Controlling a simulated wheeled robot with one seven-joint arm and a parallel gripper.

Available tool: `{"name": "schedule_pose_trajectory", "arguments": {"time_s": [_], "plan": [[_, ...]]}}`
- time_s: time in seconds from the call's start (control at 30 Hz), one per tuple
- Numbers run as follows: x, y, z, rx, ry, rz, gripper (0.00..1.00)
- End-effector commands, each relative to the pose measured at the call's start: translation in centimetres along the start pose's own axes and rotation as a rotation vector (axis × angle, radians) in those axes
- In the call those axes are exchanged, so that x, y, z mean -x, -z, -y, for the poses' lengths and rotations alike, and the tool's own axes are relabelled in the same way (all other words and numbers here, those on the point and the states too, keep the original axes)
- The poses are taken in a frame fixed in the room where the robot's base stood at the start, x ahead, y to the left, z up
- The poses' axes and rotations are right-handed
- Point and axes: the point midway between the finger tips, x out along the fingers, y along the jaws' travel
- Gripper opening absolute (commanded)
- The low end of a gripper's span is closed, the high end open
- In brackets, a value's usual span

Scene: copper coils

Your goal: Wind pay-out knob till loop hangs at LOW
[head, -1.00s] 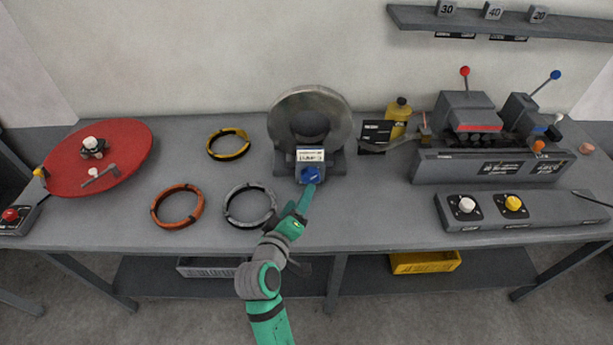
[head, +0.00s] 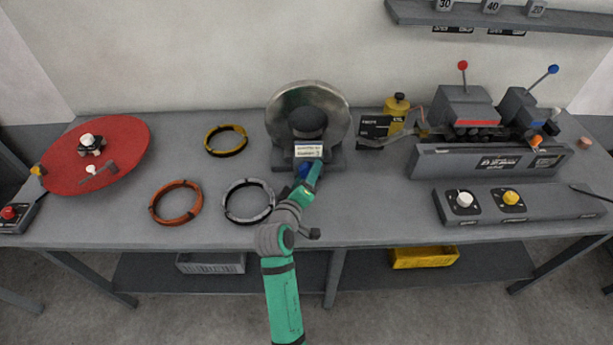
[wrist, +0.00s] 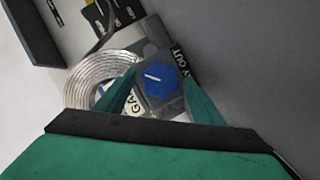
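The blue pay-out knob (head: 302,170) is on the front of the pay-out stand (head: 335,160), below a white label. A silver coil (wrist: 90,80) is behind. A strip (head: 375,143) runs right past a black marked plate (head: 374,126); its LOW mark is unreadable.
A yellow bottle (head: 397,112) stands behind the strip. The straightener machine (head: 490,160) and a control box (head: 530,205) are right.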

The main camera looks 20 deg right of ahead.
Motion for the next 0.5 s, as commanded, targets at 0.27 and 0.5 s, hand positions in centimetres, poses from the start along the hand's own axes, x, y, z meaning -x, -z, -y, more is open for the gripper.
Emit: {"name": "schedule_pose_trajectory", "arguments": {"time_s": [0.27,0.5], "plan": [[0.05,0.09,0.07,0.0,0.001,-0.001,0.2],[0.03,0.04,-0.08,-0.031,0.011,-0.001,0.21]]}}
